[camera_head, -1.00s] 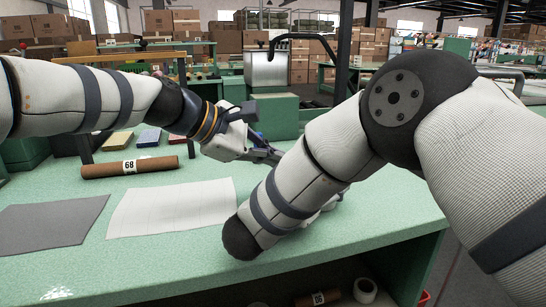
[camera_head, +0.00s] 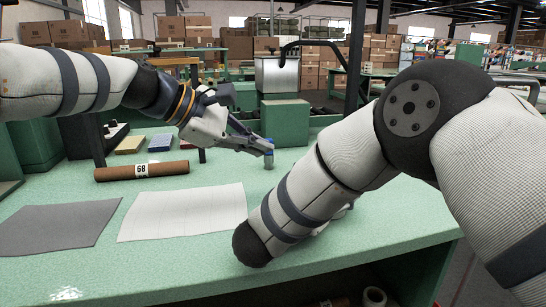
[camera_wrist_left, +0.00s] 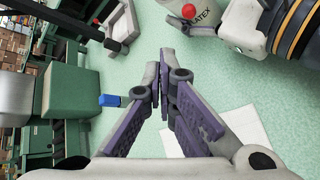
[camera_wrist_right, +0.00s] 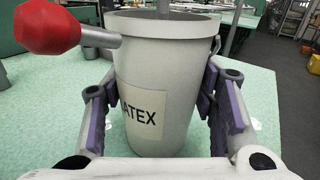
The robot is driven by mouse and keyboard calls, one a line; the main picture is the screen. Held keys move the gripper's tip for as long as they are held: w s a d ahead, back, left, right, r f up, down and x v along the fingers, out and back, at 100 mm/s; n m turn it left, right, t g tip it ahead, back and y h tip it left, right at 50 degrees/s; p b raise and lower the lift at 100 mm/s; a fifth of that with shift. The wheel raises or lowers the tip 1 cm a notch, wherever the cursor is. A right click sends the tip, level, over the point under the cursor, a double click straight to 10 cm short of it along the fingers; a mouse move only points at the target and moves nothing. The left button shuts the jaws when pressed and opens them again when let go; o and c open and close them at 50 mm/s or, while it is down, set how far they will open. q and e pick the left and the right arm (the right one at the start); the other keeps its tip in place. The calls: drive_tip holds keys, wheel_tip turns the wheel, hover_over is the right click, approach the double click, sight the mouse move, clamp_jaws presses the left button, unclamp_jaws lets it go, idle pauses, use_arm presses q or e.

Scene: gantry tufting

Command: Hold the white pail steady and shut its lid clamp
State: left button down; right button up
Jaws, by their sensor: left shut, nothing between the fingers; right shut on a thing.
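The white pail (camera_wrist_right: 160,70), with a LATEX label, stands upright on the green bench, between the fingers of my right gripper (camera_wrist_right: 166,110), which is shut on its sides. Its clamp lever with a red knob (camera_wrist_right: 45,26) juts out from the upper side of the pail; I cannot tell how far the clamp is closed. The pail (camera_wrist_left: 200,28) and knob (camera_wrist_left: 189,11) also show at the top of the left wrist view. In the head view my right arm hides the pail. My left gripper (camera_head: 268,148) is shut and empty, apart from the pail.
A brown roll marked 68 (camera_head: 141,170), a white sheet (camera_head: 182,212) and a grey sheet (camera_head: 58,227) lie on the bench (camera_head: 110,278). The bench front is clear.

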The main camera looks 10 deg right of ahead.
use_arm(q)
drive_tip(key=a+r, duration=0.1)
drive_tip(key=r, duration=0.1)
drive_tip(key=s+a+r, duration=0.1)
drive_tip(key=shift+a+r, duration=0.15)
drive_tip(key=shift+r, duration=0.25)
use_arm(e)
drive_tip(key=o, duration=1.7)
